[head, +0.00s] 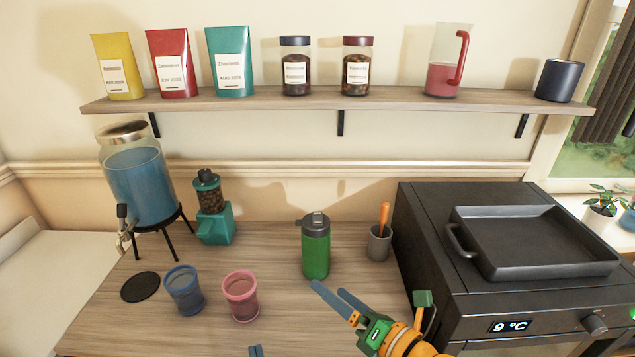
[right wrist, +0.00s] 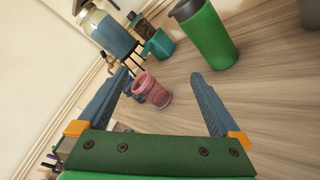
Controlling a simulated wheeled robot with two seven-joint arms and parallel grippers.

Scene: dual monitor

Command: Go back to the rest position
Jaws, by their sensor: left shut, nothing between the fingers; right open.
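My right gripper (head: 330,289) reaches in from the bottom right in the head view, over the wooden counter (head: 270,270). Its two blue fingers are apart, with nothing between them. The green bottle (head: 316,253) stands upright just beyond its fingertips, apart from them as far as I can see. In the right wrist view the fingers (right wrist: 160,75) are spread, with the pink cup (right wrist: 151,90) in the background between them. Only the blue tip of my left gripper (head: 256,351) shows at the bottom edge of the head view. It is shut and empty; its arm is out of view.
The blue cup (head: 184,291) and pink cup (head: 240,297) stand left of my right gripper. A drink dispenser (head: 143,180) and teal grinder (head: 213,215) stand behind. A grey holder (head: 379,243) is near the black oven (head: 440,260) with a tray (head: 540,243). A shelf (head: 330,101) runs above.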

